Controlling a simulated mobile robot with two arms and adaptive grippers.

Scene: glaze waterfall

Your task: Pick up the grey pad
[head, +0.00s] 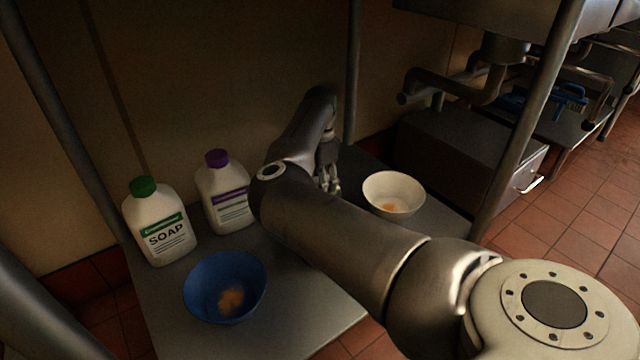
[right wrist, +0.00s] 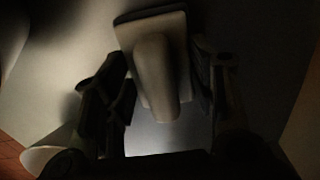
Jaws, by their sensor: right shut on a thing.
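The grey pad (right wrist: 154,68) shows in the right wrist view as a pale block with a rounded raised grip along its middle. My right gripper (right wrist: 165,88) has a finger on each side of it and is shut on it. In the head view my right gripper (head: 328,180) is over the back of the shelf, left of the white bowl. The pad cannot be made out there. Whether the pad touches the shelf is too dark to tell. My left gripper is not in view.
A metal shelf (head: 160,325) holds a white soap bottle with a green cap (head: 160,222), a purple-capped bottle (head: 222,193), a blue bowl (head: 222,290) and a white bowl (head: 376,188). Metal posts (head: 525,120) stand at its corners. The wall is close behind.

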